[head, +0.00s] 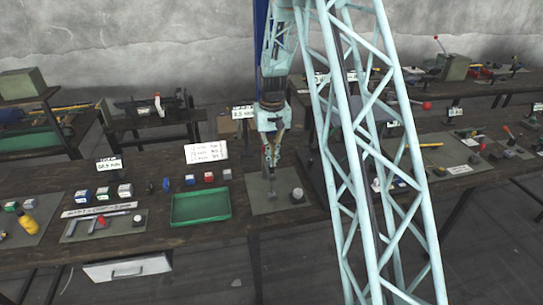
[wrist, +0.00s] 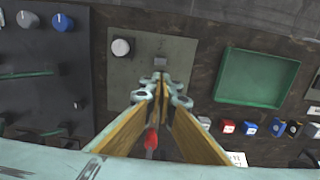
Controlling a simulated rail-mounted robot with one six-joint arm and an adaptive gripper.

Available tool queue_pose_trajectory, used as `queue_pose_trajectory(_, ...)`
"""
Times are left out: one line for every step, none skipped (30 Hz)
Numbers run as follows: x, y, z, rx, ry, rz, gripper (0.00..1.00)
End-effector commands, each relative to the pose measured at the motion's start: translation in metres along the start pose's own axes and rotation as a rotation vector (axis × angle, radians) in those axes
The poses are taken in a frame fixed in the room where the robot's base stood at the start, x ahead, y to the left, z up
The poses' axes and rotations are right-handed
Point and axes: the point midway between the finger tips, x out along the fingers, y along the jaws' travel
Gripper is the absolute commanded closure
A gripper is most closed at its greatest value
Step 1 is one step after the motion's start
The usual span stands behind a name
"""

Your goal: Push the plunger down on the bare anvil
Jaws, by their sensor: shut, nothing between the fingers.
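A grey plate (head: 262,207) lies on the bench under my gripper (head: 269,164); it also shows in the wrist view (wrist: 125,75). A dark cylinder with a round white top (wrist: 121,47) stands upright on it, also seen in the head view (head: 297,194). A small grey block (wrist: 160,62), possibly the anvil, lies beside it, just beyond my fingertips (wrist: 160,80). My gripper is shut and empty, pointing down. Whether it touches anything is unclear. A red-tipped part (wrist: 151,140) shows between the finger links; what it belongs to is hidden.
A green tray (head: 201,206) sits beside the plate, with several small coloured blocks (head: 209,177) behind it. A white sign (head: 206,152) stands further back. In the wrist view, a dark panel (wrist: 45,75) with a blue knob (wrist: 62,22) lies on the plate's other side.

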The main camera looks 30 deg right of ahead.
Motion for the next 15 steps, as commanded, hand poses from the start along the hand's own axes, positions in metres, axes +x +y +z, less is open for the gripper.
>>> queue_pose_trajectory(0.0016, 0.0000, 0.0000, 0.000, 0.000, 0.000, 1.00)
queue_pose_trajectory(0.0022, 0.0000, 0.0000, 0.000, 0.000, 0.000, 1.00)
queue_pose_trajectory(0.0029, 0.0000, 0.0000, 0.000, 0.000, 0.000, 1.00)
queue_pose_trajectory(0.0034, 0.0000, 0.0001, 0.000, 0.000, 0.000, 1.00)
queue_pose_trajectory(0.0040, 0.0000, 0.0001, 0.000, 0.000, 0.000, 1.00)
queue_pose_trajectory(0.0047, 0.0000, 0.0001, 0.000, 0.000, 0.000, 1.00)
queue_pose_trajectory(0.0052, 0.0000, 0.0001, 0.000, 0.000, 0.000, 1.00)
queue_pose_trajectory(0.0057, 0.0000, 0.0001, 0.000, 0.000, 0.000, 1.00)
queue_pose_trajectory(0.0065, 0.0000, 0.0001, 0.000, 0.000, 0.000, 1.00)
queue_pose_trajectory(0.0070, 0.0000, 0.0001, 0.000, 0.000, 0.000, 1.00)
queue_pose_trajectory(0.0075, 0.0000, 0.0001, 0.000, 0.000, 0.000, 1.00)
queue_pose_trajectory(0.0082, 0.0000, 0.0001, 0.000, 0.000, 0.000, 1.00)
queue_pose_trajectory(0.0088, 0.0000, 0.0001, 0.000, 0.000, 0.000, 1.00)
queue_pose_trajectory(0.0093, 0.0000, 0.0001, 0.000, 0.000, 0.000, 1.00)
queue_pose_trajectory(0.0100, 0.0000, 0.0001, 0.000, 0.000, 0.000, 1.00)
